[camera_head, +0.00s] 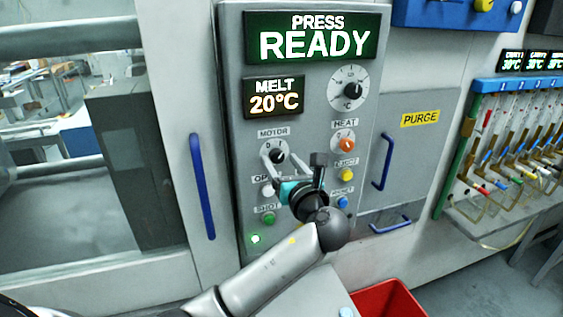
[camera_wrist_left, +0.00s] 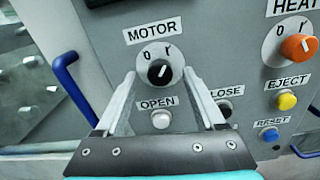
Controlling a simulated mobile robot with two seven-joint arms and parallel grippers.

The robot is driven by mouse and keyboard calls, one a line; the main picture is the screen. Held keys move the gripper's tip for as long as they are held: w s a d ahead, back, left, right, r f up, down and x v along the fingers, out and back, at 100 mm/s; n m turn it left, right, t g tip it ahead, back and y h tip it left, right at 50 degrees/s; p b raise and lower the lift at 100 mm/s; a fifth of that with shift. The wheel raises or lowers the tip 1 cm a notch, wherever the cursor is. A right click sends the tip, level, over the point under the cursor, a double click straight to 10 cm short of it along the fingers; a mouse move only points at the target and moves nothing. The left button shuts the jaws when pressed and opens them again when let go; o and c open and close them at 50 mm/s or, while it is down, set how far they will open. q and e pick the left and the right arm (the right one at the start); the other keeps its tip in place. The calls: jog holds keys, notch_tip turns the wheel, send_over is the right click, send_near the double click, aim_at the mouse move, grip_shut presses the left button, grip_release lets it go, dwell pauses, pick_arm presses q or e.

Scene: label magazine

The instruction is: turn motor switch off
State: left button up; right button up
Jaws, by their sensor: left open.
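The motor switch (camera_head: 279,156) is a black round knob on a white disc under the MOTOR label on the grey press panel. In the left wrist view the knob (camera_wrist_left: 159,72) has a white line that points up and right, toward the I mark, away from the 0 mark. My left gripper (camera_head: 273,158) is open in front of the panel. In the left wrist view its two fingertips (camera_wrist_left: 160,76) show on either side of the knob, apart from each other. I cannot tell how far they are from the panel. My right gripper is out of view.
Below the knob is the white OPEN button (camera_wrist_left: 161,119); the CLOSE button (camera_wrist_left: 224,108) is partly behind a finger. The orange HEAT knob (camera_head: 343,143) is to the right. Blue handles (camera_head: 202,187) flank the panel. A red bin (camera_head: 392,300) stands below.

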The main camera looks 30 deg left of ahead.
pick_arm(q)
jog(key=shift+w+a, duration=0.1)
jog(key=shift+c, duration=0.3)
grip_shut()
